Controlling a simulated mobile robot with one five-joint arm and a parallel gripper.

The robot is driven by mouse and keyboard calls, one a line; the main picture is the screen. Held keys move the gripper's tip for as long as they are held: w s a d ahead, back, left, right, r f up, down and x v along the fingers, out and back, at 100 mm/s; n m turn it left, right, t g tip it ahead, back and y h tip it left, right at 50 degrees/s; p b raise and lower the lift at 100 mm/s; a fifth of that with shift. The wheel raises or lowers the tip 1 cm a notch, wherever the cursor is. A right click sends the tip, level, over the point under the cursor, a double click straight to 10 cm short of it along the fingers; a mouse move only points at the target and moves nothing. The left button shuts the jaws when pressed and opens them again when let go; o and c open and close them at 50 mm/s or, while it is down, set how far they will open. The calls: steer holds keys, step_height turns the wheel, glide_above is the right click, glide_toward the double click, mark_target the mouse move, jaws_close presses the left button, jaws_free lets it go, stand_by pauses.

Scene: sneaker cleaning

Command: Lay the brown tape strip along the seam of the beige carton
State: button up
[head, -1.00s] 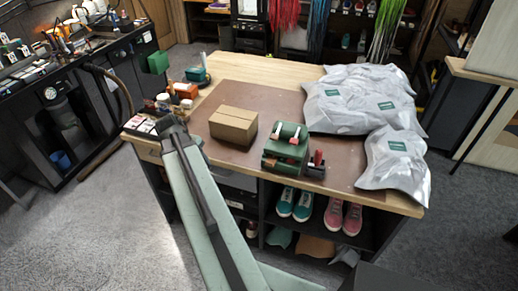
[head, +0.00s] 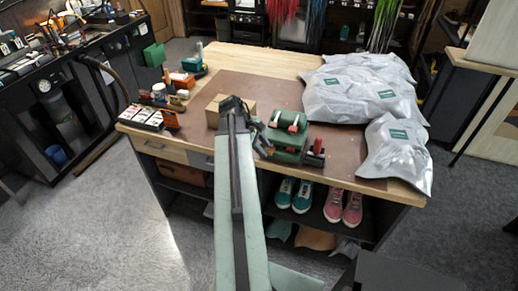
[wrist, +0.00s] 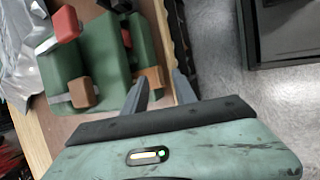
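The beige carton (head: 212,112) stands on the brown mat in the head view, partly hidden behind my arm. The green tape dispenser (head: 287,139), with red parts, stands to its right and also shows in the wrist view (wrist: 112,52). A small brown piece (wrist: 150,78) sticks out at the dispenser's edge in the wrist view; it may be the tape strip's end. My gripper (wrist: 160,92) is open, its two dark fingers apart beside this piece. I cannot tell whether the left finger touches it. In the head view my gripper (head: 265,145) is at the dispenser's left side.
Grey plastic bags (head: 365,92) cover the table's right side. A tray of small items (head: 150,118) and bottles stand at the left edge. Teal sneakers (head: 293,194) and pink sneakers (head: 343,206) sit on the shelf below. The mat between the tray and carton is clear.

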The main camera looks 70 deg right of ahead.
steer(key=shift+b+x, duration=0.4)
steer(key=shift+x, duration=0.7)
steer(key=shift+r, duration=0.1)
jaws_close()
